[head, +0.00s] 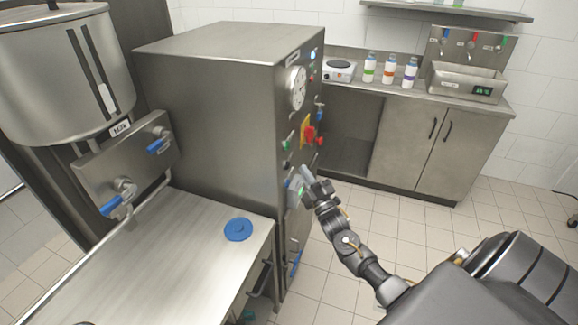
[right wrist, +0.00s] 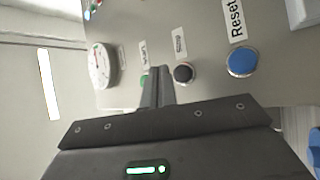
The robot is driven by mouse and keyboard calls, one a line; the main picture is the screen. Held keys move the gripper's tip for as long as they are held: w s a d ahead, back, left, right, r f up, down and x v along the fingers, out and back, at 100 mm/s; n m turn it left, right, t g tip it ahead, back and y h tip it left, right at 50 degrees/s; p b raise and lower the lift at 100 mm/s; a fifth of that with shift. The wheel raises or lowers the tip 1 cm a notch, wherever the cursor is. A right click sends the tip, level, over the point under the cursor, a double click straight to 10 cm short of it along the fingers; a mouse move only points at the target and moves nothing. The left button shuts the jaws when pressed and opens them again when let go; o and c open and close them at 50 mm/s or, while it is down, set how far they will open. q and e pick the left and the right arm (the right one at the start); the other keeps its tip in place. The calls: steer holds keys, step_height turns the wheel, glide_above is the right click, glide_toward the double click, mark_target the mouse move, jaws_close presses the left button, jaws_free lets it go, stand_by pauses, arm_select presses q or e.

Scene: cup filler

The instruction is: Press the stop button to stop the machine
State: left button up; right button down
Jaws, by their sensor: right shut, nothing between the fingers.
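The steel machine (head: 215,110) has a control panel on its right side. In the right wrist view the panel shows a black button (right wrist: 184,73) with a small label that I cannot read surely. To its left is a green button (right wrist: 144,80), partly hidden by my fingers. To its right is a blue button (right wrist: 242,62) labelled Reset. My right gripper (right wrist: 158,75) is shut and empty, its tips between the green and black buttons, nearer the green one; I cannot tell whether they touch the panel. In the head view the right gripper (head: 308,180) is at the panel's lower part. My left gripper is out of view.
The panel also carries a round gauge (head: 296,88) and a red knob on a yellow plate (head: 307,132). A steel table (head: 150,260) with a blue lid (head: 238,230) stands in front of the machine. A counter (head: 400,95) with bottles is behind. Tiled floor is free at right.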

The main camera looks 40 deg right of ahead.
steer(key=s+d, duration=0.2)
steer(key=s, duration=0.1)
steer(key=shift+s+d+p, duration=0.1)
steer(key=shift+p, duration=0.25)
stand_by(0.8)
